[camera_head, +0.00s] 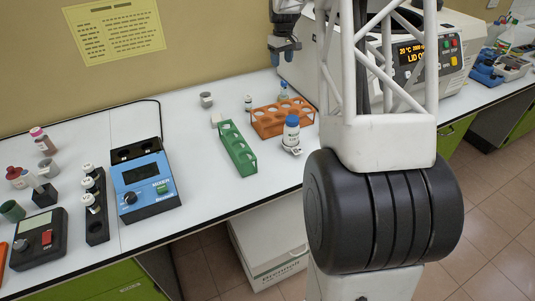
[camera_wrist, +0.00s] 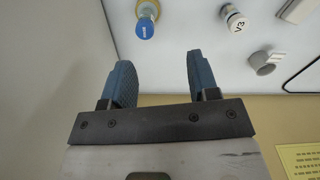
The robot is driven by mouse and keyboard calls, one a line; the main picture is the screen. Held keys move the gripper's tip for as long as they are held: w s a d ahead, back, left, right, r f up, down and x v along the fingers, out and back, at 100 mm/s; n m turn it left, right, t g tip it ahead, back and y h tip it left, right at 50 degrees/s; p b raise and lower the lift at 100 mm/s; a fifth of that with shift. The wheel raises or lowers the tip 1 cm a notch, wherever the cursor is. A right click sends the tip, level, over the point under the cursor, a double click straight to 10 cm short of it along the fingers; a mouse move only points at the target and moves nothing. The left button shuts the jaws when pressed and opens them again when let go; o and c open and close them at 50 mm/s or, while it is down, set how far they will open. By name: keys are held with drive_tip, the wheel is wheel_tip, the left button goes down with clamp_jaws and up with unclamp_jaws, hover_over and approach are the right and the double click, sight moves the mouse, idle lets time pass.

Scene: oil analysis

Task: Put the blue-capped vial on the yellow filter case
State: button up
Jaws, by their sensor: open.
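A small pale block (camera_head: 216,120) lies left of the green rack, and a cream-edged item (camera_wrist: 298,10) is cut off in the wrist view; I cannot tell whether either is the filter case.
A white-capped vial (camera_head: 248,103) and a grey cup (camera_head: 206,100) stand left of the blue-capped vial. The orange rack (camera_head: 270,126), green rack (camera_head: 237,148) and a larger blue-capped bottle (camera_head: 291,131) stand nearer. A blue mixer (camera_head: 146,185) is left; a machine (camera_head: 300,65) is right.

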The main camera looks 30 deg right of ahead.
drive_tip(key=s+a+r+m+t, duration=0.1)
drive_tip(key=s+a+r, duration=0.4)
drive_tip(key=s+a, duration=0.55)
drive_tip(key=s+a+r, duration=0.6)
drive_tip(key=s+a, duration=0.3)
drive_tip(key=s, duration=0.2)
drive_tip(key=s+a+f, duration=0.1)
drive_tip(key=s+a, duration=0.3)
drive_tip(key=s, duration=0.6)
drive_tip(key=s+a+f+m+t, duration=0.1)
drive_tip(key=s+a, duration=0.3)
drive_tip(key=s, duration=0.5)
drive_tip(key=s+a+f, duration=0.3)
drive_tip(key=s+a, duration=0.1)
drive_tip(key=s, duration=0.6)
drive_tip(key=shift+s, duration=0.35)
